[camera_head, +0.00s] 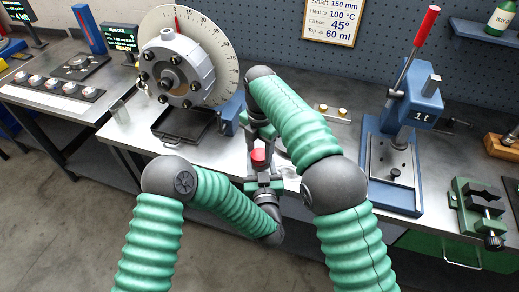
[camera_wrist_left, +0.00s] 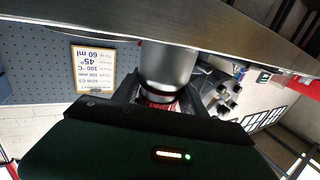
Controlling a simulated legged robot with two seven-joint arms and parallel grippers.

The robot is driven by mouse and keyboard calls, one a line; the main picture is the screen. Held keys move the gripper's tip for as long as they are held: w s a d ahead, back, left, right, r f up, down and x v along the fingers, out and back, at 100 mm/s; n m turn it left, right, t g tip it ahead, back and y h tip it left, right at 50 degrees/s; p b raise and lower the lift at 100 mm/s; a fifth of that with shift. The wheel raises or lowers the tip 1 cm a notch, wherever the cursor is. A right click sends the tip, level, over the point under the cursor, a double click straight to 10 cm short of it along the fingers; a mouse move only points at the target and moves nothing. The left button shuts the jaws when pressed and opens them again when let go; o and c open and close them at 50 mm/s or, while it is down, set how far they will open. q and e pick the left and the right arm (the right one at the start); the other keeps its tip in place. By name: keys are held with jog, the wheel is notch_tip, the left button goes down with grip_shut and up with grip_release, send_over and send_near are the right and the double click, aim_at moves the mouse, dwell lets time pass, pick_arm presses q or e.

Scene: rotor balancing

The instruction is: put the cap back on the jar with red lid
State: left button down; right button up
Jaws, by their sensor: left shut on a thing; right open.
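The red lid (camera_head: 258,157) shows near the middle of the head view, in front of the bench edge. My right gripper (camera_head: 258,138) points down right above the red lid and is open. Its fingers are partly hidden by its own arm. I cannot tell whether the lid is seated on the jar.
The steel bench (camera_head: 330,165) runs behind the grippers. A rotor with a degree dial (camera_head: 185,65) stands at left, with a small metal cup (camera_head: 120,112) beside it. A blue press (camera_head: 405,130) with a red-handled lever and a green vise (camera_head: 478,208) stand at right.

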jog(key=shift+s+f, duration=0.2)
jog(key=shift+f, duration=0.35)
jog(key=shift+s+f, duration=0.2)
jog(key=shift+f, duration=0.35)
jog(key=r, duration=0.2)
jog(key=shift+w+r+g, duration=0.2)
jog(key=shift+r+g, duration=0.1)
jog(key=shift+r, duration=0.05)
jog(key=shift+w+d+r, duration=0.1)
jog(key=shift+w+r, duration=0.05)
jog(key=shift+r, duration=0.55)
jog(key=shift+c, duration=0.3)
jog(key=c, duration=0.8)
